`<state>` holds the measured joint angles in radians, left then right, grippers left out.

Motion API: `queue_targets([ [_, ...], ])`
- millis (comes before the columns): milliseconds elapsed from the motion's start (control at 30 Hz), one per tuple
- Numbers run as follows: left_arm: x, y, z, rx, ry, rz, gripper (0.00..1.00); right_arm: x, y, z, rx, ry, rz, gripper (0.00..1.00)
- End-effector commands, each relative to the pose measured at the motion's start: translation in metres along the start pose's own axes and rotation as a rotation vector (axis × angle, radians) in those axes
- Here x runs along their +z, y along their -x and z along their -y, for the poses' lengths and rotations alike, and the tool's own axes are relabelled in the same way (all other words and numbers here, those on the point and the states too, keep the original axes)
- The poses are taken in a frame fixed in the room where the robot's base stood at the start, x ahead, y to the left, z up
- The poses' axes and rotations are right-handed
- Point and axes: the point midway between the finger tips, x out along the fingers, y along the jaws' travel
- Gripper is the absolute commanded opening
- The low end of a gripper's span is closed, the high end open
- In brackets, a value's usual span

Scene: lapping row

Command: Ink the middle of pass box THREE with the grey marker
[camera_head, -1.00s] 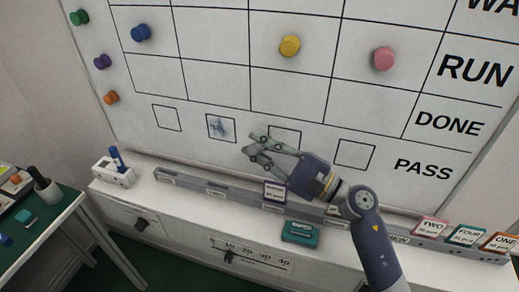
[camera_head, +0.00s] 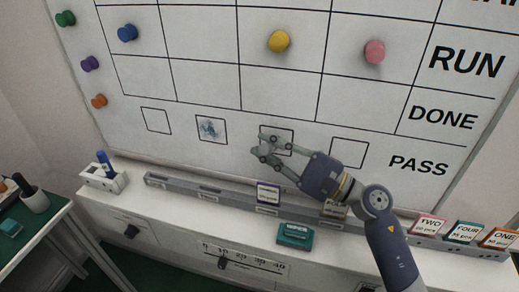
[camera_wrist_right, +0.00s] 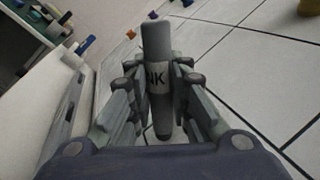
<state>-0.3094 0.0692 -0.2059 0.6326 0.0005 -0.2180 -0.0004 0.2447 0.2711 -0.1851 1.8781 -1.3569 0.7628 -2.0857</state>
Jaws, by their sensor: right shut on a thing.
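The grey marker (camera_wrist_right: 158,45) stands between the fingers of my right gripper (camera_wrist_right: 158,85) in the right wrist view, with the letters "NK" showing on it. In the head view my right gripper (camera_head: 266,147) is in front of the third pass box from the left (camera_head: 290,139) and covers part of it; I cannot tell whether the marker touches the board. The first box (camera_head: 156,120) and the fourth box (camera_head: 349,152) look blank. The second box (camera_head: 211,129) holds a blue-grey scribble. My left gripper is out of view.
Below the whiteboard (camera_head: 215,75) runs a grey rail (camera_head: 225,196) with cards, on a white ledge. A teal wiper (camera_head: 295,236) lies on the ledge. A holder (camera_head: 103,178) with a blue marker stands left. Coloured magnets sit higher on the board.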

Motion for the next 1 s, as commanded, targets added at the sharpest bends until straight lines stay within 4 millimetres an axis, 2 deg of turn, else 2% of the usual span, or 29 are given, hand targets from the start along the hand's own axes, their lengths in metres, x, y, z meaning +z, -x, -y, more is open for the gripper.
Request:
queue_targets([
  [233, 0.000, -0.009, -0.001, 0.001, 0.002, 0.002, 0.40, -0.002, 0.009, 0.000, 0.001, 0.000, 0.000, 0.02],
  [600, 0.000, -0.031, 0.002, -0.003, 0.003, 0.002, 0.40, -0.002, 0.037, 0.009, 0.000, 0.000, 0.000, 0.02],
  [867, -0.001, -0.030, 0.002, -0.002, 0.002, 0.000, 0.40, 0.004, 0.035, 0.019, 0.000, 0.002, 0.002, 0.02],
  [1000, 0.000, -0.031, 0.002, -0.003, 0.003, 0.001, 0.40, 0.004, 0.030, 0.018, 0.000, 0.000, 0.002, 0.02],
])
